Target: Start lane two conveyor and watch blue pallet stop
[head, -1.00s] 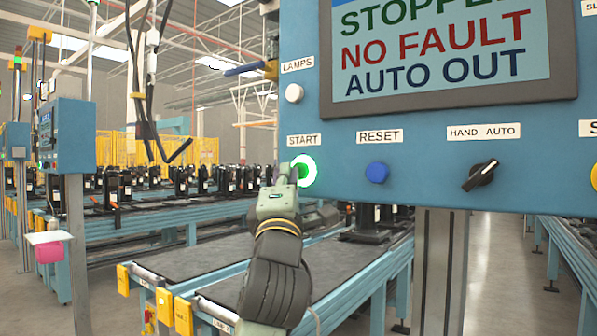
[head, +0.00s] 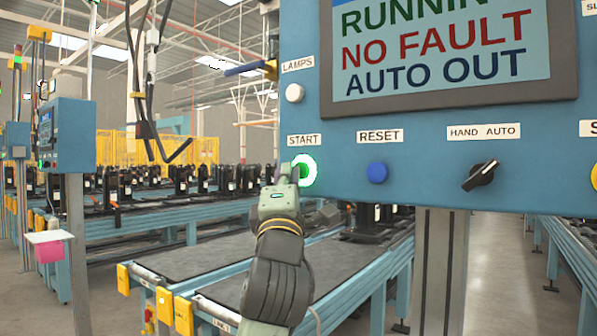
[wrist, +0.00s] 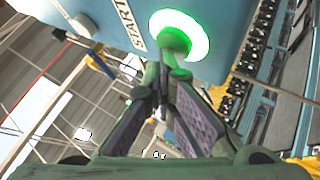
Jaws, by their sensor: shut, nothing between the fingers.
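The blue control panel (head: 400,190) fills the upper right of the head view. Its screen (head: 440,50) reads "RUNNIN…", cut off at the top, then "NO FAULT" and "AUTO OUT". The green START button (head: 305,169) is lit, and it also shows large in the wrist view (wrist: 178,38). My gripper (head: 284,175) is shut and empty, with its tips at the left side of the button; whether they touch it I cannot tell. The grey-topped conveyor (head: 190,262) runs below and behind my arm. No blue pallet can be made out.
The panel also holds a blue RESET button (head: 377,172), a black HAND AUTO knob (head: 481,175) and a white lamps button (head: 295,93). A second blue panel (head: 70,135) stands on a post at left. Black compressors (head: 180,185) line the conveyors behind.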

